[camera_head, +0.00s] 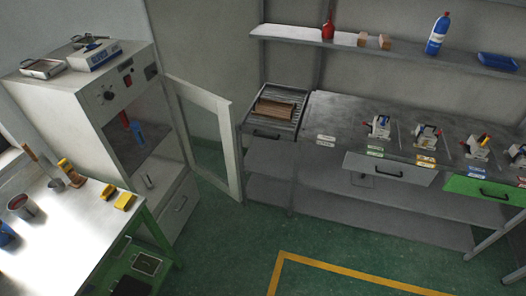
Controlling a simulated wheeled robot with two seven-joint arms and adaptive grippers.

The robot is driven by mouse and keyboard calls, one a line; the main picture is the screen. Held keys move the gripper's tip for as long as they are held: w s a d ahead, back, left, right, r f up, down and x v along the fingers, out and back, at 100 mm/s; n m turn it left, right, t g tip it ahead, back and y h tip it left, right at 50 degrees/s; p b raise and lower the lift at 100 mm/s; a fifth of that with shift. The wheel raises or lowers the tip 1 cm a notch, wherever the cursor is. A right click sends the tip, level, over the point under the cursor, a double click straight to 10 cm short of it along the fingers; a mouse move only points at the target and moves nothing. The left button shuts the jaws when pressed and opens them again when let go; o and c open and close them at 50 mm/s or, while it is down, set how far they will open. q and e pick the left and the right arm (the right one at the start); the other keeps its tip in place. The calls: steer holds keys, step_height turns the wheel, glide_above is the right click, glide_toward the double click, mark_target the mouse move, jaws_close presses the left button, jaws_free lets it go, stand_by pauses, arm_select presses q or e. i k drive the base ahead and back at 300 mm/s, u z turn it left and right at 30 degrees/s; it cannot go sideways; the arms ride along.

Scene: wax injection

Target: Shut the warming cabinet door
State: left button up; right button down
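The warming cabinet (108,87) is a tall pale cabinet at the left, with a knob and small displays on its upper front panel. Its door (232,150), a pale frame around a glass pane, stands wide open. It swings out to the right from the cabinet's right side, with its free edge near the grey bench. The cabinet's opening is exposed, and a blue and a red item (137,132) show inside. Neither of my grippers is in view.
A white-topped table (75,225) with a green frame stands in front of the cabinet's left side. Green floor with a yellow line (340,277) is clear in the foreground.

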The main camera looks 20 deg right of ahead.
mark_target(176, 88)
steer(key=z, duration=0.6)
steer(key=i, duration=1.15)
steer(key=u, duration=0.3)
